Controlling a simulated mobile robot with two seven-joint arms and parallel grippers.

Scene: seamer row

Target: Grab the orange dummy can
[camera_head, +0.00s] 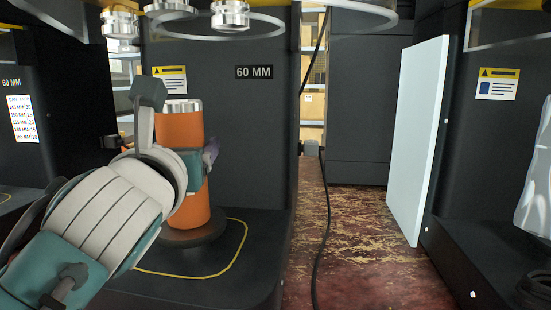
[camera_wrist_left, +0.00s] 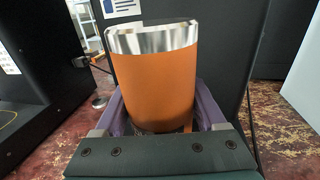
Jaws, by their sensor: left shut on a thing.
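The orange dummy can (camera_head: 179,128) is a tall orange cylinder with a silver rim. In the head view it is upright above the round dark plate (camera_head: 190,236) of the 60 MM machine, and my arm partly covers it. I cannot tell for sure whether it touches the plate. My left gripper (camera_head: 200,158) is shut around the can at mid-height. In the left wrist view the can (camera_wrist_left: 153,85) stands between the two purple fingers of my left gripper (camera_wrist_left: 163,118), one on each side. My right gripper is not in view.
The 60 MM machine (camera_head: 240,110) rises behind the can, with silver rollers (camera_head: 230,15) overhead. A yellow outline (camera_head: 238,245) marks its base. A black cable (camera_head: 322,215) hangs to the right over worn red floor (camera_head: 365,265). A pale upright panel (camera_head: 418,140) stands further right.

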